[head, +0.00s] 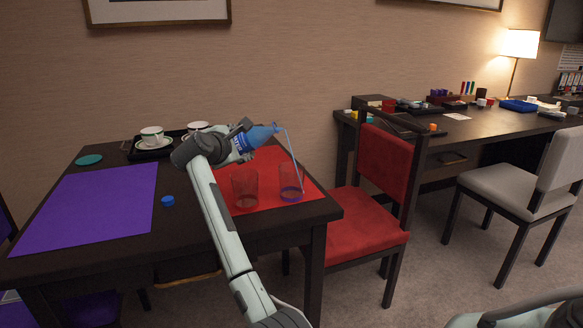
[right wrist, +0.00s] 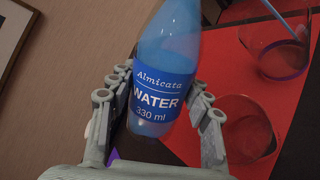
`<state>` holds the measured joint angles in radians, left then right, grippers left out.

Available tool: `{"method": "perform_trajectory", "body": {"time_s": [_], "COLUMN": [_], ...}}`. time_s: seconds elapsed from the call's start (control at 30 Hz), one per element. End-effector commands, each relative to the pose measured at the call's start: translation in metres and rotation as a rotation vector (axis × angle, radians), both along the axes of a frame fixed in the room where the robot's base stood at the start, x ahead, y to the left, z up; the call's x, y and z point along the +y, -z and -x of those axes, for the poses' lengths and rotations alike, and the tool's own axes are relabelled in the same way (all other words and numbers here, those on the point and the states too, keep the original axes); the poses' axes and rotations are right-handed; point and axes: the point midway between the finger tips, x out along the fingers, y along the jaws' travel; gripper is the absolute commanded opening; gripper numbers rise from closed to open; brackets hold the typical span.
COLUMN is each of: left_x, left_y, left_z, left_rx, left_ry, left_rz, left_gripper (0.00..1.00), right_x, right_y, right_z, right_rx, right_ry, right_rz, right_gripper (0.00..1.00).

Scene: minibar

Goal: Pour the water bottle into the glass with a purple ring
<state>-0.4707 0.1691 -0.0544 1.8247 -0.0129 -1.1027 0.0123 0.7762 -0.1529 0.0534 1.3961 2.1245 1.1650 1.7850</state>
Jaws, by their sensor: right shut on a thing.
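The blue water bottle (head: 257,136) is tilted nearly flat, its neck pointing right. My right gripper (head: 238,146) is shut around its body above the table; its fingers lie on both sides of the label in the right wrist view (right wrist: 160,105). The glass with a purple ring (head: 291,180) stands upright on the red mat, right of and below the bottle mouth; it also shows in the right wrist view (right wrist: 283,62). A thin light-blue line (head: 291,155) runs from near the mouth into this glass; I cannot tell whether it is water or a straw. My left gripper is out of view.
A second clear glass (head: 245,188) stands left of the ringed glass on the red mat (head: 270,206). A blue cap (head: 168,201) lies beside the purple mat (head: 90,205). Cups on a dark tray (head: 150,152) stand behind. A red chair (head: 365,220) is at the right.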

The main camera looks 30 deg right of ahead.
Motion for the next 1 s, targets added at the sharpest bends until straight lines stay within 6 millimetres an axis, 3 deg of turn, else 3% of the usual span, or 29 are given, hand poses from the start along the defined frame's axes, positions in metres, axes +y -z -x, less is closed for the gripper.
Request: {"method": "perform_trajectory", "body": {"time_s": [0.47,1.0], "left_x": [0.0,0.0], "left_y": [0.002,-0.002], "left_z": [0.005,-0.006], "left_rx": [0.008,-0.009], "left_ry": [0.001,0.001], "left_rz": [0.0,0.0], "left_gripper": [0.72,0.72], "right_x": [0.001,0.002], "right_y": [-0.002,-0.003], "right_z": [-0.002,-0.003], "right_rx": [-0.029,-0.057], "right_ry": [-0.001,-0.002], "right_rz": [-0.03,-0.065], "right_gripper": [0.07,0.07]}}
